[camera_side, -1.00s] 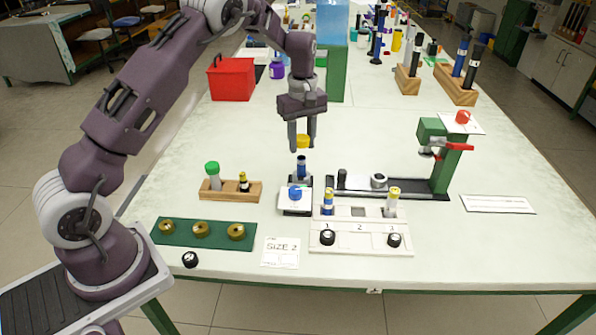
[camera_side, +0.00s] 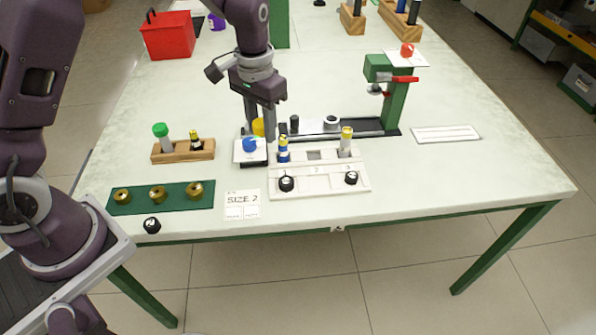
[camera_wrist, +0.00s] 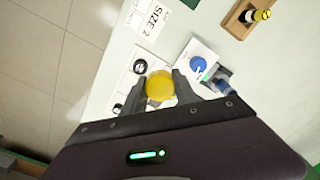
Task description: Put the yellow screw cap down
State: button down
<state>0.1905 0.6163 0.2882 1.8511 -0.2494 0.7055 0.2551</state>
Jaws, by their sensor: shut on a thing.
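The yellow screw cap (camera_side: 258,127) is between the fingers of my gripper (camera_side: 259,132), close above the black stand area behind the blue knob. The wrist view shows the round yellow top of the cap (camera_wrist: 160,86) with one finger of my gripper (camera_wrist: 156,92) on each side. The gripper is shut on the cap. In the side view the fingers partly hide the cap, and I cannot tell whether its underside touches anything.
A blue knob on a white card (camera_side: 249,146) is just in front of the gripper. A white numbered block (camera_side: 330,183) with rods is to the right. A wooden rack (camera_side: 172,154) and a green mat with brass rings (camera_side: 139,201) are left. The table's right front is clear.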

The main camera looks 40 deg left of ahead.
send_near(318, 184)
notch_tip(318, 184, down, 6)
jog(key=shift+w+d+r, duration=0.1)
jog(key=shift+f, duration=0.65)
jog(key=c, duration=1)
grip_release()
jog(key=shift+o, duration=0.2)
notch_tip(318, 184, up, 13)
jog(key=shift+r, duration=0.2)
